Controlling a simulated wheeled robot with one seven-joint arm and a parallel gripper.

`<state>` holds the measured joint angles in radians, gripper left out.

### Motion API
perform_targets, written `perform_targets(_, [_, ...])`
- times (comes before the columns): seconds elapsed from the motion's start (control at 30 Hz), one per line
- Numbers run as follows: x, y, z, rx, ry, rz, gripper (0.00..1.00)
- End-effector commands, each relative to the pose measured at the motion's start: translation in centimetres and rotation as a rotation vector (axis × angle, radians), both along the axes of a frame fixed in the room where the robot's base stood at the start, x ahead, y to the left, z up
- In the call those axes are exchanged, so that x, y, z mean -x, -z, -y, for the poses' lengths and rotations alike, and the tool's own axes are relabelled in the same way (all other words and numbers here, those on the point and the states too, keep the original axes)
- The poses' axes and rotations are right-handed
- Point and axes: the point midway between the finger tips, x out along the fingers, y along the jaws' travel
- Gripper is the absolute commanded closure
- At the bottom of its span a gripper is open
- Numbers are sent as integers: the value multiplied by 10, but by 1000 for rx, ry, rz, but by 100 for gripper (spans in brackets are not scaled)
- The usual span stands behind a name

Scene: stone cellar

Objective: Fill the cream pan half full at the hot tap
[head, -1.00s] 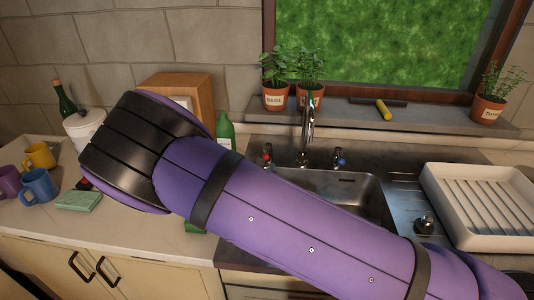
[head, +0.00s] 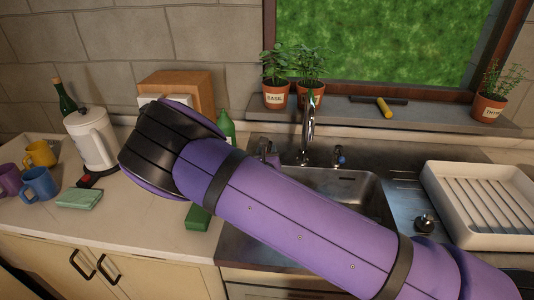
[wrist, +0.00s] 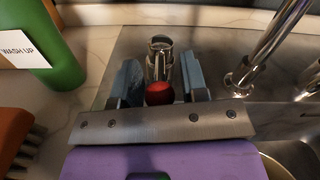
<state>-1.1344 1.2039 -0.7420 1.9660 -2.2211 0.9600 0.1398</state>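In the wrist view, my gripper (wrist: 162,88) is open. Its two blue-padded fingers stand on either side of the hot tap (wrist: 159,58), with its red end (wrist: 159,93) between them. I see gaps between the fingers and the tap. The tall chrome spout (wrist: 265,45) rises to the right; in the head view the spout (head: 309,128) stands behind the sink (head: 366,190). A cream-coloured curved rim (wrist: 274,167), likely the pan's, shows at the bottom right of the wrist view. My arm hides the pan in the head view.
The blue-marked cold tap (head: 340,157) is right of the spout. A green wash-up bottle (wrist: 50,50) and a brush (wrist: 18,138) are left of my gripper. A white dish rack (head: 490,205) stands at right. A kettle (head: 92,140), mugs and a cloth are at left.

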Motion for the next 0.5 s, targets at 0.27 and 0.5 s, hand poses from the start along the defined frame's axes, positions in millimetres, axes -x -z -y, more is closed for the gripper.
perform_targets(0.27, [0,0,0,0,0,0,100])
perform_targets(0.5, [-1,0,-4,-1,56,5,100])
